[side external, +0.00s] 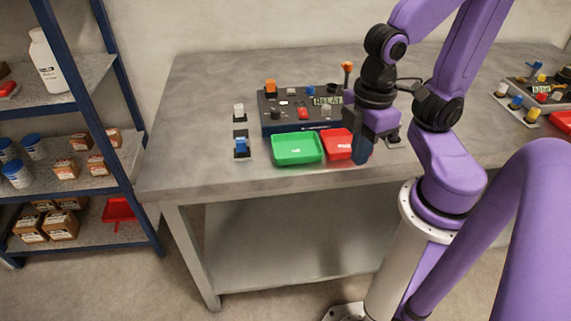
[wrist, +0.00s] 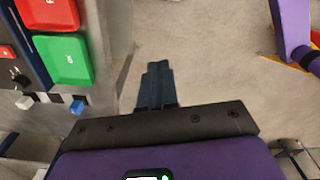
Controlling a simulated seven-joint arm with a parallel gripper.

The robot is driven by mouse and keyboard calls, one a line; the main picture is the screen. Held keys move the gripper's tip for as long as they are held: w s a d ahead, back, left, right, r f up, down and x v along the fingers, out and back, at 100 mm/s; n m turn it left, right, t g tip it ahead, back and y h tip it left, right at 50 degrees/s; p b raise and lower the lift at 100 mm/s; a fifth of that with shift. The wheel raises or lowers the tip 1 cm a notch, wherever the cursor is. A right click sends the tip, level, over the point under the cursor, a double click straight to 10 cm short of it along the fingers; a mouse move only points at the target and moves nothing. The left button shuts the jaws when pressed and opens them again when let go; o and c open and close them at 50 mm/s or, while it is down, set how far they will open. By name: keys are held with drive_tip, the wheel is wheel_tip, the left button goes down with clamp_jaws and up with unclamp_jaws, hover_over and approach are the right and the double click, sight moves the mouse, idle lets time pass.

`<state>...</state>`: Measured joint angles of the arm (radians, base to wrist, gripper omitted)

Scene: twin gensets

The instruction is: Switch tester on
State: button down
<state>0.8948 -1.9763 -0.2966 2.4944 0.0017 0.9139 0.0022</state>
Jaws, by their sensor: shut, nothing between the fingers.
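A dark blue tester box (side external: 295,125) stands on the grey table, with a small lit display (side external: 327,100) that appears to read "RELAY". Its top carries an orange block, a black knob (side external: 275,113), a red part (side external: 303,113) and other small controls. To its left are a white-topped switch (side external: 239,110) and a blue-topped switch (side external: 241,145); the blue one also shows in the wrist view (wrist: 78,106). My gripper (side external: 362,158) is shut and empty, pointing down by the red tray at the front edge. In the wrist view its fingers (wrist: 157,85) show against the floor.
A green tray (side external: 297,149) and a red tray (side external: 338,144) lie in front of the box. An orange-topped lever (side external: 347,68) stands behind my gripper. A second panel (side external: 541,91) with controls is at the far right. The left part of the table is clear.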

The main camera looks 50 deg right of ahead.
drive_tip(key=shift+s, duration=0.25)
drive_tip(key=shift+w, duration=0.1)
wheel_tip(320, 180, up, 6)
drive_tip(key=m, duration=0.3)
hover_over(304, 114)
drive_tip(key=shift+d+f, duration=0.1)
drive_tip(key=shift+f, duration=0.2)
wheel_tip(304, 114, down, 14)
drive_tip(key=shift+r, duration=0.1)
idle(0.5)
